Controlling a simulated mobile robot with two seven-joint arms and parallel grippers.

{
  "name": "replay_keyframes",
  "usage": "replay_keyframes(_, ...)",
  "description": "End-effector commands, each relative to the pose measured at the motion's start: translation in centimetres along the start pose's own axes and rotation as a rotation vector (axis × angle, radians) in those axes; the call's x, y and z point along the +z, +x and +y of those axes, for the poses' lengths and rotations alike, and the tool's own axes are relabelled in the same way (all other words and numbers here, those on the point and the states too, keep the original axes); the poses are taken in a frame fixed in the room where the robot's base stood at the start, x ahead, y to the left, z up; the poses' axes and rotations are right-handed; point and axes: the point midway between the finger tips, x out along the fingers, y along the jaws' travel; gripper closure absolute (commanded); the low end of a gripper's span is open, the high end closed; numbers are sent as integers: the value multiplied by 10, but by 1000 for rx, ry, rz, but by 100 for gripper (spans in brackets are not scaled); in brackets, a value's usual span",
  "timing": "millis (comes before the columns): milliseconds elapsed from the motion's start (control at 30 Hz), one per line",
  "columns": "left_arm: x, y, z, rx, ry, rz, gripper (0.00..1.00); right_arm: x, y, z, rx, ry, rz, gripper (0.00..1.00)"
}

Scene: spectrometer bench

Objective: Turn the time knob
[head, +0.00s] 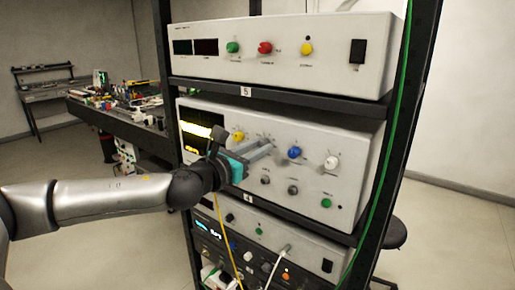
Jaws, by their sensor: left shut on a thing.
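A white instrument (345,145) sits on the middle rack shelf, with a yellow knob (238,136), a blue knob (294,152) and a white knob (331,162) along its upper row. My left gripper (270,147) reaches in from the left, with its fingers against this panel between the yellow and blue knobs. It is shut on a knob there, which the fingers mostly hide. The panel labels are too small to read, so I cannot confirm which knob is the time knob. My right gripper is not in view.
Another white instrument (290,50) stands on the shelf above, and more units with cables are below. A black rack post (405,120) with a green cable bounds the right side. A cluttered bench (125,120) is behind at left.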

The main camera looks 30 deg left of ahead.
Motion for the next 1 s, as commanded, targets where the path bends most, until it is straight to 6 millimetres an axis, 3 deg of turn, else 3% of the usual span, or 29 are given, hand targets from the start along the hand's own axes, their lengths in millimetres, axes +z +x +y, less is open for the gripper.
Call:
replay_keyframes(533, 0, 0, 0, 1, -54, 1, 100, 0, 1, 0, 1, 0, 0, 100)
replay_keyframes(1000, -1, 0, 0, 1, -424, 1, 100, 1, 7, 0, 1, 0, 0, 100)
